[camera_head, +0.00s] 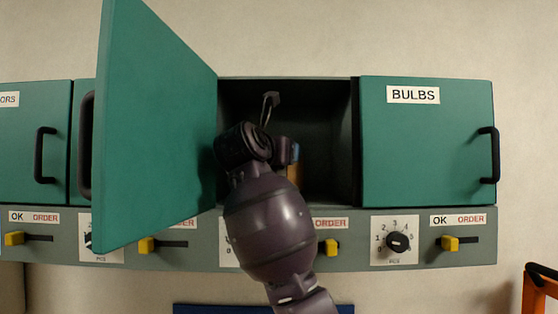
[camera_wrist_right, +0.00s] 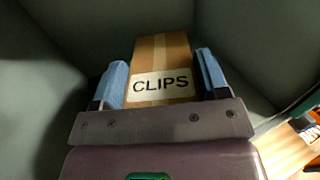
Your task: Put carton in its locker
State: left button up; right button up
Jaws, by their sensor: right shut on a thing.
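The carton (camera_wrist_right: 163,55) is brown cardboard with a pale tape strip and a label reading CLIPS. My right gripper (camera_wrist_right: 163,78) is shut on it, with one blue finger on each side. In the head view my right arm reaches into an open locker (camera_head: 318,110), and the right gripper (camera_head: 294,155) is inside it, mostly hidden behind my wrist. Only a small part of the carton (camera_head: 294,175) shows there. The locker's green door (camera_head: 150,130) stands wide open to the left; its label is not visible. My left gripper is out of view.
A shut locker labelled BULBS (camera_head: 425,150) is to the right, and another shut locker (camera_head: 30,140) is at the left. Below runs a strip (camera_head: 360,262) with dials, yellow sliders and OK/ORDER labels. An orange object (camera_head: 538,290) stands at the lower right.

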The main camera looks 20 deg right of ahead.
jog(key=shift+d+f, duration=0.1)
jog(key=shift+f, duration=0.5)
jog(key=shift+w+f+p, duration=0.2)
jog(key=shift+f+p, duration=0.05)
jog(key=shift+p, duration=0.05)
jog(key=shift+f, duration=0.15)
jog(key=o, duration=1.1)
jog(key=shift+c, duration=0.2)
jog(key=shift+r, duration=0.2)
jog(key=b+v, duration=0.2)
jog(key=v, duration=0.5)
jog(key=shift+s+a+f, duration=0.1)
jog(key=shift+s+a, duration=0.15)
